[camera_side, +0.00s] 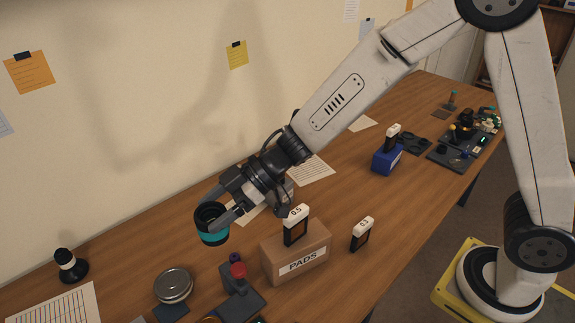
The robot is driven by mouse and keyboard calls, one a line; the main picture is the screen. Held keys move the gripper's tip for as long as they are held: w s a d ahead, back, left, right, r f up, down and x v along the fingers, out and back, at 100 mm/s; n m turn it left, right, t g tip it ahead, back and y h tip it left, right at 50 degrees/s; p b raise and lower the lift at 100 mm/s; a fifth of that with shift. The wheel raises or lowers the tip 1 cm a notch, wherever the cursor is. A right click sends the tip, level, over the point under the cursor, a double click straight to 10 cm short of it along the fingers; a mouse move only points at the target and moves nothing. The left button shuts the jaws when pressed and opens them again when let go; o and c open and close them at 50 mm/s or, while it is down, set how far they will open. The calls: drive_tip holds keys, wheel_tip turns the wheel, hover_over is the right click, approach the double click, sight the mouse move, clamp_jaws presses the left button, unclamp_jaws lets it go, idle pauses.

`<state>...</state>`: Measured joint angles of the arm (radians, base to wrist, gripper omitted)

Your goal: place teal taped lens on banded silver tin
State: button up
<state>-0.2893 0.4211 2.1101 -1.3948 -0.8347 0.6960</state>
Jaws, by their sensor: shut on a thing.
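The teal taped lens (212,238) is a short black cylinder with a teal band around its lower part. My gripper (217,208) is shut on it and holds it in the air, roughly upright, left of the cardboard PADS box. The banded silver tin (173,284) is a round, flat tin with a pale lid, standing on the table below and to the left of the lens. The lens and tin are apart. My fingers hide part of the lens's right side.
A cardboard PADS box (296,256) holds a white-topped black piece. A dark stand with a red knob (238,270) is right of the tin. A black and white object (68,264) stands at left. A blue box (387,159) is farther back. Bare table lies between tin and wall.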

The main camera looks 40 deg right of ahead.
sight(227, 231)
drive_tip(key=shift+s+a+n+g, duration=0.3)
drive_tip(key=shift+s+a, duration=0.4)
drive_tip(key=shift+a, duration=0.15)
drive_tip(key=shift+s+a+f, duration=0.1)
drive_tip(key=shift+f, duration=2.4)
drive_tip(key=w+a+f, duration=0.6)
drive_tip(key=w+f, duration=0.2)
drive_tip(key=w, duration=0.3)
drive_tip(key=shift+w+a+f, duration=0.25)
drive_tip(key=shift+w+f, duration=0.2)
drive_tip(key=shift+f, duration=0.2)
drive_tip(key=shift+f, duration=0.1)
